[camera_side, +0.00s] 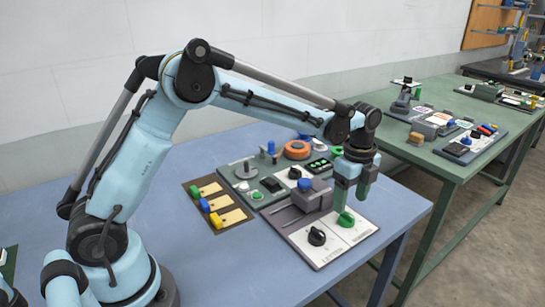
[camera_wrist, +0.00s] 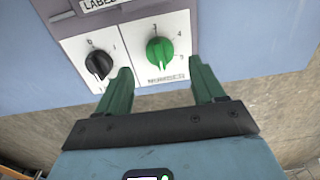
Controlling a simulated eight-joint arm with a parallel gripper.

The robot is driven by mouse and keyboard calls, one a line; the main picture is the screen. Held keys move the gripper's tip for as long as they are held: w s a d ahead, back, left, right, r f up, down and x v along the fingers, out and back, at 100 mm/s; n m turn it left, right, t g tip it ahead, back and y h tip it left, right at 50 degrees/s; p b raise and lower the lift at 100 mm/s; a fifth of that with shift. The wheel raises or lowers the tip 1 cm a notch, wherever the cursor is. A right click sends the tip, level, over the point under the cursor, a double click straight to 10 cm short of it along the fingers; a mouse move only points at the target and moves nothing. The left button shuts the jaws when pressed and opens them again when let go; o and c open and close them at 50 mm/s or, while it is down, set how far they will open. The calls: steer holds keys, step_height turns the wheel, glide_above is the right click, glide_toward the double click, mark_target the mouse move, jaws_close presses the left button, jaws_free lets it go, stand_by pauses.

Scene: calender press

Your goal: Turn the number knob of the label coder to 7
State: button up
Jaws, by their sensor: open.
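The label coder (camera_side: 289,222) lies near the front right of the blue table. It has two knobs on white panels. The green knob (camera_side: 345,218) is on the right and shows clearly in the wrist view (camera_wrist: 160,50). Its grip stands roughly upright in that view, with small marks around it that are hard to read. The black knob (camera_side: 317,236) is to its left and also shows in the wrist view (camera_wrist: 98,64). My gripper (camera_side: 351,202) is open and empty above the green knob. In the wrist view its green fingertips (camera_wrist: 159,67) are either side of that knob's lower edge.
A grey-green panel (camera_side: 240,173) with an orange round part (camera_side: 297,149) and other controls lies behind the coder. A brown board (camera_side: 218,221) with coloured blocks is to the left. A green table (camera_side: 445,165) with more devices stands at right.

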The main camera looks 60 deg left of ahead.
mark_target(346, 214)
step_height(346, 214, up, 8)
stand_by(0.5)
steer(key=s+a+r+n+t, duration=0.2)
steer(key=s+n, duration=0.3)
steer(key=s+a+r+n+t, duration=0.2)
steer(key=s+n, duration=0.3)
steer(key=s, duration=0.1)
steer(key=s+a+f+n+t, duration=0.1)
steer(key=s+f+n+t, duration=0.2)
steer(key=s+n, duration=0.5)
steer(key=shift+s+a+f, duration=0.15)
steer(key=shift+a+f, duration=0.25)
steer(key=shift+f, duration=0.3)
